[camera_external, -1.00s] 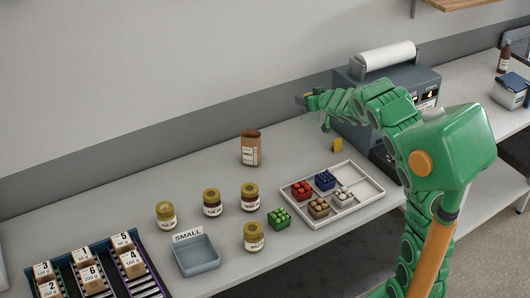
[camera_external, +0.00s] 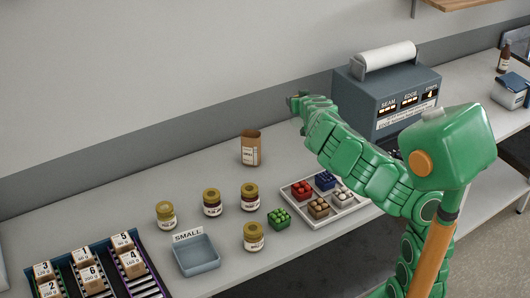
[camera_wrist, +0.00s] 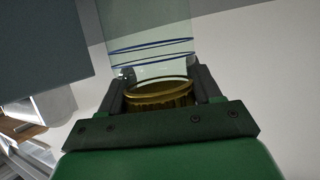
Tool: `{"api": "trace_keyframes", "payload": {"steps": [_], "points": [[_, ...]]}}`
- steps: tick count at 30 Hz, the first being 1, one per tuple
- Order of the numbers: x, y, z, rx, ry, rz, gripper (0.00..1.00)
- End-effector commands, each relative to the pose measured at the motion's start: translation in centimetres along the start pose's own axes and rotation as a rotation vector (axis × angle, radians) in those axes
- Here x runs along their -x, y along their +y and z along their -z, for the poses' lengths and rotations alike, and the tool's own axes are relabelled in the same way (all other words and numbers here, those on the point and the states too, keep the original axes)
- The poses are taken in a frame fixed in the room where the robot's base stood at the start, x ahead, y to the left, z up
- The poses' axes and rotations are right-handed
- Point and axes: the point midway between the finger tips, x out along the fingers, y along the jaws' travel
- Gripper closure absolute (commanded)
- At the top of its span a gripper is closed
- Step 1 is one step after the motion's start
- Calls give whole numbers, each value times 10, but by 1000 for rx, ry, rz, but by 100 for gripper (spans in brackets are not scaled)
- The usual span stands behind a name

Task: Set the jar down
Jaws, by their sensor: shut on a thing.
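In the wrist view, a clear glass jar (camera_wrist: 150,40) with thin blue lines and a gold lid (camera_wrist: 160,93) sits between the two dark fingers of my gripper (camera_wrist: 162,85). The fingers are shut on it at the lid end, and the glass extends away from the palm. In the outside view my gripper (camera_external: 296,101) is raised in front of the back wall, at the left end of my green arm. The held jar cannot be made out there. The grey counter (camera_external: 110,207) lies below.
Several gold-lidded jars, one of them at front (camera_external: 254,238), stand left of a white tray (camera_external: 347,214) with coloured blocks. A brown paper bag (camera_external: 251,150), blue-grey bin (camera_external: 197,257) and rack of boxes (camera_external: 150,283) stand nearby. A grey machine (camera_external: 385,95) stands at back right.

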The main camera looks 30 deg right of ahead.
Motion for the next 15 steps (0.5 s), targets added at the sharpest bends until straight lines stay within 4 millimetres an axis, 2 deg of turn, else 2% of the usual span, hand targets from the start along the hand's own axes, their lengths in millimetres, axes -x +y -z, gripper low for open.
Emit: {"api": "trace_keyframes", "payload": {"steps": [15], "points": [[6, -38, 5, -71, -2, -159, 79]]}}
